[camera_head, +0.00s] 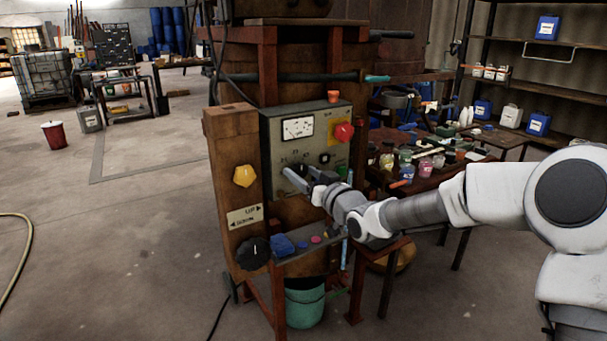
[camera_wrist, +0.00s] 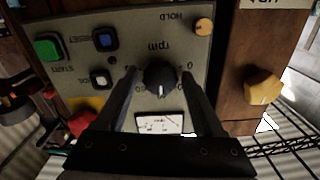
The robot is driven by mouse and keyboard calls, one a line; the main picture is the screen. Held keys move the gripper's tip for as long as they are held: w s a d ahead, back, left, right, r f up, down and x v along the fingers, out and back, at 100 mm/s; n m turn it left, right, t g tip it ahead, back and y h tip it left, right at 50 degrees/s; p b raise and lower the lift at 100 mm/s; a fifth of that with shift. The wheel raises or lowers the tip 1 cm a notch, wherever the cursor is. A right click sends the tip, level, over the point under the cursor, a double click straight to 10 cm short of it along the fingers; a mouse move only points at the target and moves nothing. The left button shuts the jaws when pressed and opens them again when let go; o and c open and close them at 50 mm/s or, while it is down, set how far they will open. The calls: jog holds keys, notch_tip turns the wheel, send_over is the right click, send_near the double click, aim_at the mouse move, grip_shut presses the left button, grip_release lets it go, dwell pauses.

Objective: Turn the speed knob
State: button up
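The speed knob (camera_wrist: 160,78) is a round black knob marked "rpm" on the grey control panel (camera_head: 275,128). In the wrist view, where the panel appears upside down, its white pointer mark points down toward the meter (camera_wrist: 160,122). My gripper (camera_wrist: 160,76) is open, with one black finger on each side of the knob. Narrow gaps seem to show between fingers and knob; contact is not clear. In the head view my gripper (camera_head: 297,179) reaches the panel's lower left, and I cannot make out the knob behind the fingers.
Close by are an orange HOLD lamp or button (camera_wrist: 204,26), a green START button (camera_wrist: 48,46), a red mushroom button (camera_head: 344,132) and a yellow knob (camera_head: 244,176) on the wooden post. Bottles crowd the right table.

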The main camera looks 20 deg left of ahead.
jog(key=shift+o, duration=0.6)
jog(key=p+v, duration=0.1)
jog(key=v, duration=1.6)
jog(key=shift+d+p, duration=0.25)
jog(key=shift+p, duration=0.05)
